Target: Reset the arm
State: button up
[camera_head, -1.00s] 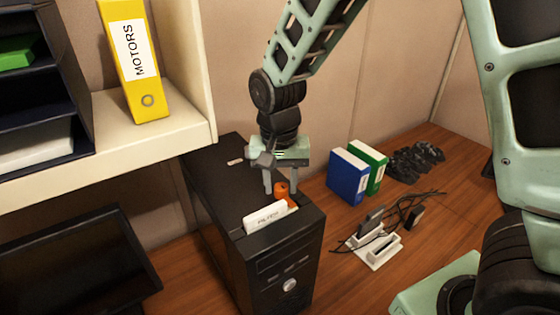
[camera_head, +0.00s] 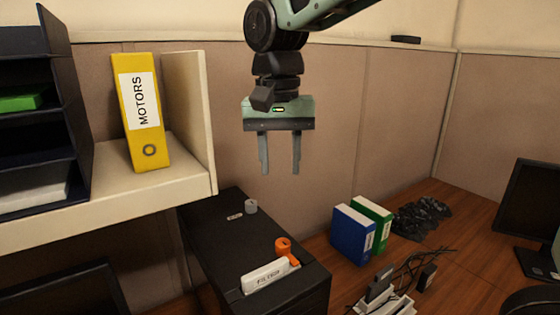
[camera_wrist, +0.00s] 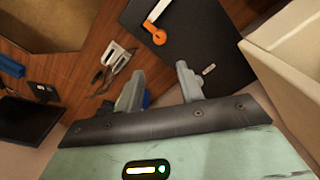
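My gripper (camera_head: 280,170) hangs in mid-air above the black computer tower (camera_head: 225,233), fingers pointing down. Its two fingers are apart with nothing between them. The wrist view also shows the spread fingers (camera_wrist: 158,72) empty. A white labelled box or card (camera_head: 268,276) is beside the orange piece. The orange piece also shows in the wrist view (camera_wrist: 157,37), beyond the fingertips.
A shelf with a yellow MOTORS binder (camera_head: 140,112) and a dark tray rack (camera_head: 68,110) is left of my gripper. Blue (camera_head: 352,235) and green (camera_head: 373,215) binders stand on the wooden desk, with cables and a monitor (camera_head: 530,215) to the right. The air around my gripper is clear.

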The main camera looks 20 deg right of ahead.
dwell(0.5)
jog(key=s+a+f+n+b, duration=0.1)
jog(key=s+f+n, duration=0.1)
jog(key=s+f, duration=0.1)
jog(key=s+a+f+n+b, duration=0.2)
jog(key=s+f, duration=0.1)
jog(key=f, duration=0.2)
jog(key=s+a+f+n+b, duration=0.1)
jog(key=s+a+f, duration=0.1)
jog(key=s+f, duration=0.1)
jog(key=shift+s+f+n+y+b, duration=0.35)
jog(key=shift+f+n+y, duration=0.05)
jog(key=shift+f, duration=0.15)
jog(key=s+f+n+b, duration=0.3)
jog(key=s+f+n, duration=0.3)
jog(key=s+f, duration=0.5)
jog(key=shift+s+n, duration=0.3)
jog(key=shift+r, duration=0.1)
